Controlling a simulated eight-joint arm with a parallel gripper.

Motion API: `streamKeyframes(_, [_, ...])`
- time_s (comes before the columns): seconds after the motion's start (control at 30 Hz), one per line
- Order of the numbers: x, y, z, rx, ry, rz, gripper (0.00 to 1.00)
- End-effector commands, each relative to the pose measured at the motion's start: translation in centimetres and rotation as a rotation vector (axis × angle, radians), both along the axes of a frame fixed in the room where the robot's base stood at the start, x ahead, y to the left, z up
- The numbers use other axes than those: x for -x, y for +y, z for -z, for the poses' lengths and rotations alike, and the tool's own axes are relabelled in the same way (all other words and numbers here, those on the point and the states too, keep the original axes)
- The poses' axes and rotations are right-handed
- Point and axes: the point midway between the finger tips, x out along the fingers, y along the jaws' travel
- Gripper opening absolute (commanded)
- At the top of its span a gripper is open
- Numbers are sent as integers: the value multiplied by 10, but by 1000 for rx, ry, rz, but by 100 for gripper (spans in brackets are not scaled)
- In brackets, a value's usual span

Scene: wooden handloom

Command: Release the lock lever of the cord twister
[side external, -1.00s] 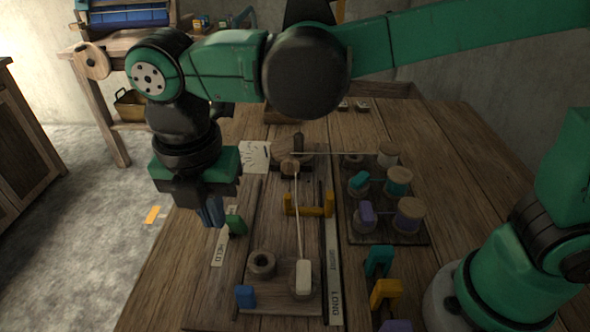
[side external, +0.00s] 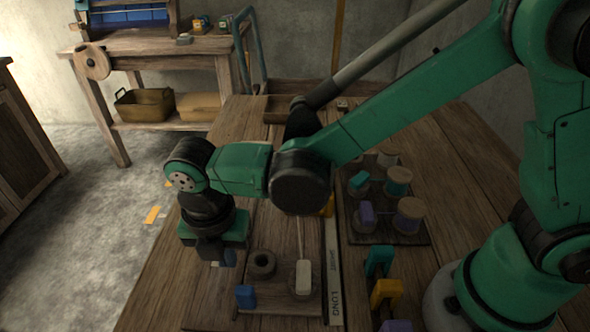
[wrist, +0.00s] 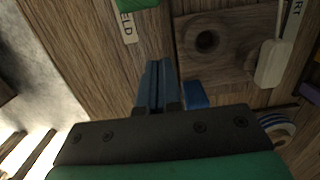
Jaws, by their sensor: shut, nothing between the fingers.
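My gripper (side external: 224,257) is shut and empty, low over the left edge of the wooden twister board. Its closed blue fingers also show in the wrist view (wrist: 157,82). A green lever-like piece (wrist: 137,4) shows at the top edge of the wrist view, beside a white label (wrist: 128,25) reading "ELD". It lies ahead of the fingertips, apart from them, and is hidden behind my gripper in the side view. A blue block-like piece (side external: 245,296) stands on the board's near left corner; in the wrist view it (wrist: 195,94) is just right of the fingers. I cannot tell contact.
A round wooden socket (side external: 262,264) and a pale weight (side external: 303,277) on a cord sit on the board. A spool rack (side external: 416,238) and coloured clips (side external: 385,290) stand to the right.

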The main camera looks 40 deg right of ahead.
Motion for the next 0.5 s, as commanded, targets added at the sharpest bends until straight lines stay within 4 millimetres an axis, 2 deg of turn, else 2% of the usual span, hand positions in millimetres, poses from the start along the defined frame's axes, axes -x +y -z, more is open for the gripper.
streamKeyframes(0.03, [-1, -1, 10, 0, 0, 1, 0])
streamKeyframes(0.23, [-20, -20, -6, -2, 0, 4, 0])
streamKeyframes(0.5, [-26, -27, -10, -3, 0, 0, 0])
